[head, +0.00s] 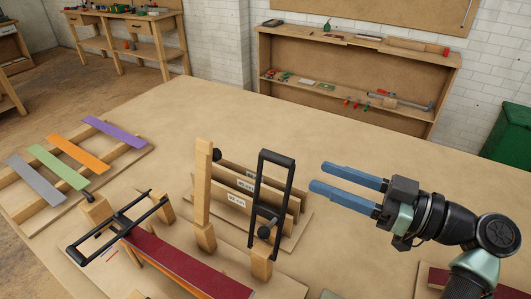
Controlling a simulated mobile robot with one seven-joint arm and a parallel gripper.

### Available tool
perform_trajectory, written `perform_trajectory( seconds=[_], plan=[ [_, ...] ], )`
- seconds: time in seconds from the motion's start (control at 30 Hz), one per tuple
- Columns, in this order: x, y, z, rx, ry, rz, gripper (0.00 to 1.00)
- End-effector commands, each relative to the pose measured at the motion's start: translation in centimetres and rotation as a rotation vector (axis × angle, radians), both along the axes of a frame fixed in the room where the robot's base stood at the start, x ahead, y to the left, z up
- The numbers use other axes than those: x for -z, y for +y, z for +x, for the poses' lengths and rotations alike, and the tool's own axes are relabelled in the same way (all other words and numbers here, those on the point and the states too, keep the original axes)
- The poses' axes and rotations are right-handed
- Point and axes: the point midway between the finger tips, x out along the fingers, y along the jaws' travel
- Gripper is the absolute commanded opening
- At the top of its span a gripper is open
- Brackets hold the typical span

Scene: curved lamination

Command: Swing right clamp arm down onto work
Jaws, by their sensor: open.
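The right clamp arm (283,200), a black rectangular frame, stands upright near the middle of the bench, by a wooden post (262,263). The work is a dark red strip (185,266) with an orange edge, lying on a base at the front. Another black clamp frame (122,228) lies low across the far left end of the work; whether it touches is unclear. My gripper (319,176), with two blue fingers, is open and empty. It is just right of the upright clamp arm, pointing left towards it, with a small gap visible between them.
A tall wooden piece (203,195) stands left of the clamp arm. Labelled boards (240,187) stand in a rack behind it. A rack with grey, green, orange and purple strips (112,133) is at left. The bench (300,115) is bare at the back. A green bin (508,135) is at right.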

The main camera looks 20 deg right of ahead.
Motion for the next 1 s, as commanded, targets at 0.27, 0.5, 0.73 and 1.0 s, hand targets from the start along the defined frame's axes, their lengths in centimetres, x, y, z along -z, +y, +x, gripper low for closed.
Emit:
perform_trajectory(
  seconds=[0.27,0.5,0.73,1.0],
  plan=[
    [-0.3,4.4,4.2,-0.005,0.004,-0.001,0.53],
    [-0.2,7.1,7.0,-0.003,0.003,-0.001,0.53],
    [-0.1,8.0,8.0,0.001,0.003,-0.001,0.53],
    [0.0,8.1,8.1,0.001,0.003,-0.001,0.50]
  ],
)
